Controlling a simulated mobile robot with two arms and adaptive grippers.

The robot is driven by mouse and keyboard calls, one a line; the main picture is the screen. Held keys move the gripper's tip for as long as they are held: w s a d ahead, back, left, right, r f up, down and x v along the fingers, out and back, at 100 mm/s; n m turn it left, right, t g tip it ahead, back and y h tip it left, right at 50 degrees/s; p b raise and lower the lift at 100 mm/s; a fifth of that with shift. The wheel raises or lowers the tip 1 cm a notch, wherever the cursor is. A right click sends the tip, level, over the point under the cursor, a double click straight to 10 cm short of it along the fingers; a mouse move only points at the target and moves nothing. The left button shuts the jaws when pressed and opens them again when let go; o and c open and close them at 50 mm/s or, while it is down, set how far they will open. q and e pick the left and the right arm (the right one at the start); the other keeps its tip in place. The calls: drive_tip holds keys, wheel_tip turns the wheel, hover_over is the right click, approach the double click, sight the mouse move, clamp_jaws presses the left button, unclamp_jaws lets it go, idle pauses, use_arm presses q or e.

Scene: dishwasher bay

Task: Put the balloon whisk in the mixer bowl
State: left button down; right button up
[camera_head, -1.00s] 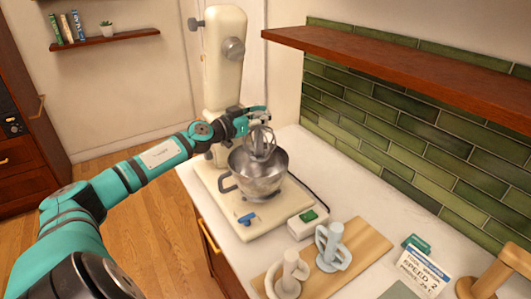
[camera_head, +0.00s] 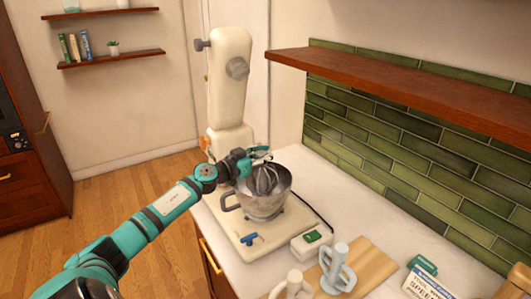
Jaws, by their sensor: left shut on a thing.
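The mixer bowl (camera_head: 262,206) is a steel bowl with a side handle, standing on the cream mixer base (camera_head: 231,229). My left gripper (camera_head: 259,159) is at the bowl's far left rim, shut on the balloon whisk (camera_head: 266,180). The whisk's dark wire loops hang down inside the bowl's opening. The bowl's front wall hides their lower ends, so I cannot tell whether they touch the bottom. My right gripper is out of view.
The cream mixer column (camera_head: 229,85) rises behind the bowl. Two pale attachments, one of them upright (camera_head: 337,267), stand on a wooden board (camera_head: 372,262). A brown shelf (camera_head: 400,92) overhangs the counter at right.

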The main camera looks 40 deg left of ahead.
use_arm(q)
drive_tip(key=shift+s+f, duration=0.1)
drive_tip(key=shift+f, duration=0.2)
drive_tip(key=c, duration=1.2)
unclamp_jaws()
drive_tip(key=shift+s+d+f, duration=0.15)
drive_tip(key=shift+f, duration=0.1)
drive_tip(key=shift+r, duration=0.55)
drive_tip(key=shift+s+f, duration=0.15)
drive_tip(key=shift+f, duration=0.05)
drive_tip(key=s, duration=0.3)
drive_tip(key=s+a+r+b, duration=0.1)
drive_tip(key=s, duration=0.7)
drive_tip(key=shift+s+a+r, duration=0.1)
drive_tip(key=shift+a+r, duration=0.05)
drive_tip(key=shift+a, duration=0.25)
